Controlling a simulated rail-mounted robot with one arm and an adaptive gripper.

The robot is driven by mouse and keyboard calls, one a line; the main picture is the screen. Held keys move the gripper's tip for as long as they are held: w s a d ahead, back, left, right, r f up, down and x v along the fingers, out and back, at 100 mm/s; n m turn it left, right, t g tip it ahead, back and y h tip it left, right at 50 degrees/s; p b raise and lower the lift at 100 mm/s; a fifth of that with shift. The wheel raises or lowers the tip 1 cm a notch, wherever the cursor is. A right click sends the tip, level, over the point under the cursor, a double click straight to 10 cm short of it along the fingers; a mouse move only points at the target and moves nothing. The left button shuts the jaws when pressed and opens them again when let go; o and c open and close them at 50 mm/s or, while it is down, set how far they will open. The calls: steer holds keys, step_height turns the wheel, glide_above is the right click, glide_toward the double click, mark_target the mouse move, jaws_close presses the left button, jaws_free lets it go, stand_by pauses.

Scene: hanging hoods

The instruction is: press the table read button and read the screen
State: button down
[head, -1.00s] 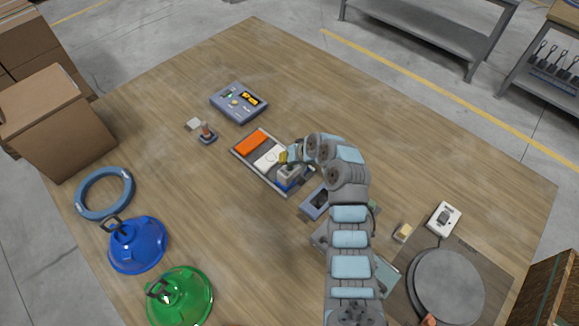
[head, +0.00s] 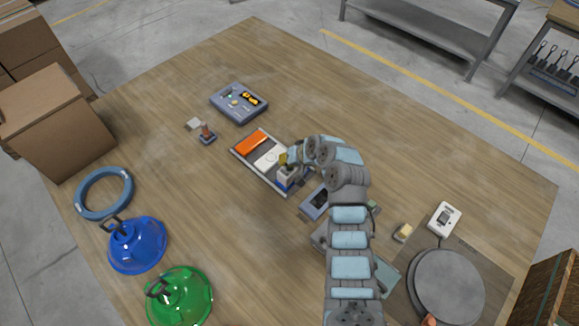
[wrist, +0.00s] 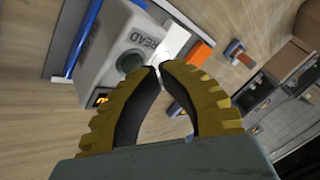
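In the wrist view a pale box (wrist: 115,45) marked READ carries a round dark green button (wrist: 130,62). A small dark screen (wrist: 102,100) with orange figures, partly hidden by a finger, shows at its lower edge. My gripper (wrist: 160,66) has yellow ribbed fingers with their tips together, holding nothing. The tips are beside the button; I cannot tell whether they touch it. In the head view my gripper (head: 285,158) is over the pale box (head: 288,174) at the tray's near end.
The tray (head: 240,153) holds an orange block (head: 251,143) and a white piece. A small joystick-like object (head: 207,134) stands left of it. Blue (head: 137,244) and green (head: 179,296) hoods and a blue ring (head: 104,193) lie at left. The table's back right is clear.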

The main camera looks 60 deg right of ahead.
steer(key=shift+f, duration=0.4)
stand_by(0.6)
steer(key=shift+r, duration=0.1)
steer(key=shift+r+p, duration=0.45)
steer(key=shift+r, duration=0.3)
steer(key=shift+r+p, duration=1.6)
steer(key=shift+r, duration=0.95)
